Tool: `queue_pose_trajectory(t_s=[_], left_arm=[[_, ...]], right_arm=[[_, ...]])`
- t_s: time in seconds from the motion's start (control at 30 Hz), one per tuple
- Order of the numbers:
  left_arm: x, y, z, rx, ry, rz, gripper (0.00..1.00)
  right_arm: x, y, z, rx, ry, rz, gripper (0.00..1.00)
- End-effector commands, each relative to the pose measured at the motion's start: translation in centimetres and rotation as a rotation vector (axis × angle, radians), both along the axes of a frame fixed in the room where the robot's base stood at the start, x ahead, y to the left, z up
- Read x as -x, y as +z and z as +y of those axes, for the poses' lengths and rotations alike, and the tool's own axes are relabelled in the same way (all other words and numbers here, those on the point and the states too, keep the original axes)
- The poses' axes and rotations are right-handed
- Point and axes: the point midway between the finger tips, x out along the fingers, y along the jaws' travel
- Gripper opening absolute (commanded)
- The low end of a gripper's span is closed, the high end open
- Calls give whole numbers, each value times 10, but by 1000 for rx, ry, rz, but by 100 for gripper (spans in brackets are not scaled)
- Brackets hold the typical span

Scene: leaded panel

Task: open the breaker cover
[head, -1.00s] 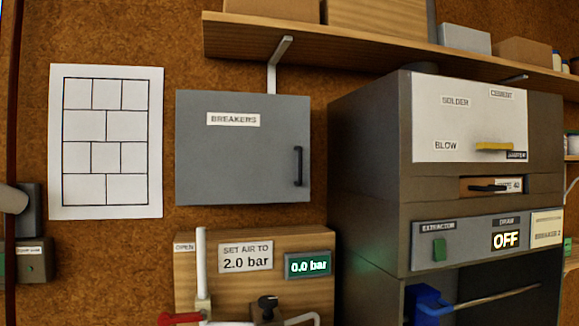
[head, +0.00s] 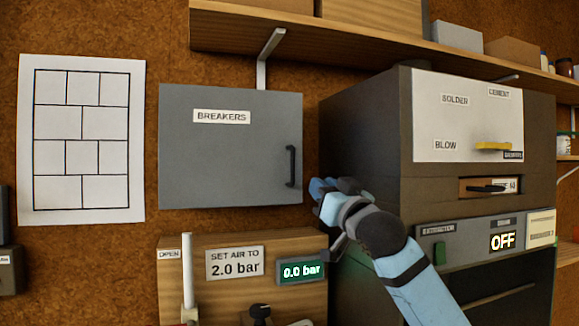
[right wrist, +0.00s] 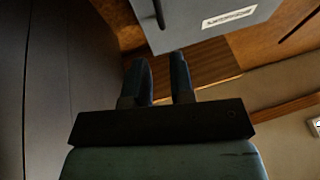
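The grey breaker cover (head: 225,160), labelled BREAKERS, is shut on the cork wall in the head view. Its black vertical bar handle (head: 291,166) is near its right edge. My right gripper (head: 328,194) is just right of and below the handle, apart from it. In the right wrist view its two dark fingers (right wrist: 160,64) are spread with an empty gap between them. The cover (right wrist: 200,20) and its handle (right wrist: 159,14) show beyond the fingertips there. My left gripper is not in view.
A grey cabinet (head: 362,130) stands close on the right of my right gripper. A wooden air panel (head: 240,290) with a gauge is below the cover. A shelf (head: 350,42) runs above. A paper pattern (head: 81,140) hangs to the left.

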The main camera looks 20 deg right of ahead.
Motion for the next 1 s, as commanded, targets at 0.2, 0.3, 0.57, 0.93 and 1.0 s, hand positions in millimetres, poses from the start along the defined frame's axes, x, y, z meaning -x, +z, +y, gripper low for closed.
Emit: queue_pose_trajectory(t_s=[0.2, 0.3, 0.57, 0.93, 1.0], left_arm=[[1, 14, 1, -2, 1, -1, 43], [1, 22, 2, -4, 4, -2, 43], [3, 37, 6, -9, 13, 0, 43], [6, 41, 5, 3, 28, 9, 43], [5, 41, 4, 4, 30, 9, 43]], right_arm=[[-30, 17, 7, -1, 0, 1, 22], [-50, 26, 12, 0, -1, 2, 22], [-97, 44, 23, 1, 0, 1, 22], [-120, 51, 28, 0, 1, 0, 22], [-121, 50, 29, 1, 1, 0, 22]])
